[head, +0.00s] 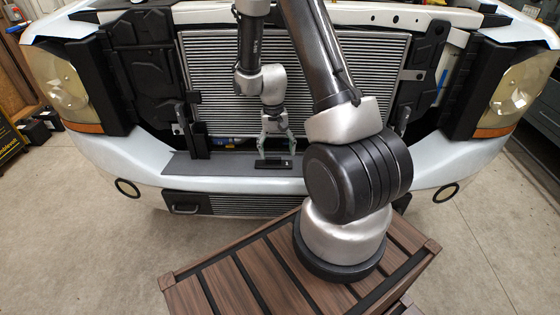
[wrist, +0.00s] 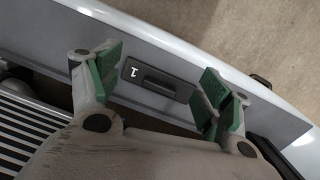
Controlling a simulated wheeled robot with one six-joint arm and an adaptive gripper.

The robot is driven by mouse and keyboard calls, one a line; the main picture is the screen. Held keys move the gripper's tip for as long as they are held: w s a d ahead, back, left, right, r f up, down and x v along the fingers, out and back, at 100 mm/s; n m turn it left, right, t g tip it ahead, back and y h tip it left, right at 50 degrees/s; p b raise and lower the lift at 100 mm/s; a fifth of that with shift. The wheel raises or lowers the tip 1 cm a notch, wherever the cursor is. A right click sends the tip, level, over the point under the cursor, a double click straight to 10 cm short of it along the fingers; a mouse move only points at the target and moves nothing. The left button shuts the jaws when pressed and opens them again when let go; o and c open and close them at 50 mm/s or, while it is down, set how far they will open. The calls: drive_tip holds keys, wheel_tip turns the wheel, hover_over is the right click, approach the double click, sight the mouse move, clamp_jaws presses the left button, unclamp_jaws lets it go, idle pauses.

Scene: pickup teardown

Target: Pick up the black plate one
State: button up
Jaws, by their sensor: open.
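The black plate marked with a white "1" (wrist: 155,79) lies on the flat grey bumper ledge, between my fingertips in the wrist view. It has a raised bar across its middle. In the head view the black plate (head: 273,164) shows as a small dark rectangle just below my gripper (head: 274,145). My gripper in the wrist view (wrist: 155,88) is open, with one green-padded finger at each end of the plate. The fingers look apart from the plate, and nothing is held between them.
The ledge (head: 225,165) belongs to the front of a white pickup. A silver radiator (head: 213,90) stands behind my gripper. A black upright bracket (head: 197,138) rises from the ledge at the left. Headlights (head: 518,88) flank the opening. Open concrete floor lies in front.

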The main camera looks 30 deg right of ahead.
sight(273, 158)
drive_tip(key=w, duration=0.2)
drive_tip(key=w+m+t, duration=0.1)
drive_tip(key=shift+w+d+r, duration=0.25)
drive_tip(key=shift+w+d, duration=0.05)
drive_tip(key=shift+d, duration=0.1)
drive_tip(key=shift+w+f+t, duration=0.1)
drive_tip(key=shift+w+t, duration=0.15)
drive_tip(key=shift+t, duration=0.05)
drive_tip(key=shift+m, duration=0.3)
wheel_tip(273, 158, down, 8)
drive_tip(key=shift+s+r, duration=0.1)
drive_tip(key=shift+r, duration=0.1)
drive_tip(key=c, duration=1.2)
drive_tip(key=shift+o, duration=0.2)
drive_tip(key=shift+r, duration=0.1)
